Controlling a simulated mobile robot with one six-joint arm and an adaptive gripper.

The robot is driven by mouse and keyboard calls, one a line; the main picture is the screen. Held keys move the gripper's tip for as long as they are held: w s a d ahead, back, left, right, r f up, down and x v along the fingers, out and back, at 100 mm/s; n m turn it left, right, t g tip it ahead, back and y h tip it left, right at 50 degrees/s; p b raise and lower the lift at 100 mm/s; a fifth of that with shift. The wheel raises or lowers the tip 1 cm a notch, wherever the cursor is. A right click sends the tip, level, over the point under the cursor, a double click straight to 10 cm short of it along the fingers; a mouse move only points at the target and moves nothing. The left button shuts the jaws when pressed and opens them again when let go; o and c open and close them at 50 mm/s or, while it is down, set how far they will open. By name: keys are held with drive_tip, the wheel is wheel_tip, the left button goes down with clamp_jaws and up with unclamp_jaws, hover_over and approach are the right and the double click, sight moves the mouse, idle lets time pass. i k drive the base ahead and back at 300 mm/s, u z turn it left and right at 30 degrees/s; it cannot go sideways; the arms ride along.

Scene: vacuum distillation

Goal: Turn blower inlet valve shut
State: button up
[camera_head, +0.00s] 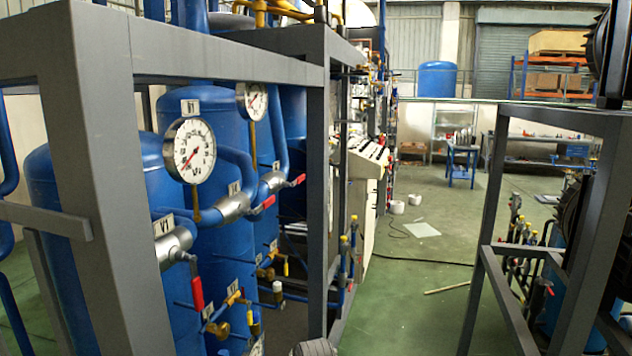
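A valve with a red lever (197,292) sits on the blue pipe at the left, beside a tag reading V1 (164,226). Its lever hangs down. A second red lever (262,205) slants on the pipe behind it, and a third red lever (298,181) sits further back. Smaller yellow-handled valves (234,297) are lower down. I cannot tell which of these is the blower inlet valve. My gripper is not in view. A dark grey rounded piece at the bottom edge may be part of my arm.
Grey steel frames stand close at the left (95,150) and right (590,220). Blue tanks (215,120) and a round dial gauge (189,150) are behind the left frame. Green floor (400,310) is open between the frames, with a cable and a stick on it.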

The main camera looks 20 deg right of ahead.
sight(300, 179)
drive_tip(key=z, duration=0.15)
drive_tip(key=k, duration=0.6)
drive_tip(key=z, duration=0.3)
drive_tip(key=i, duration=0.6)
drive_tip(key=z, duration=0.4)
drive_tip(key=i, duration=0.95)
drive_tip(key=u, duration=0.4)
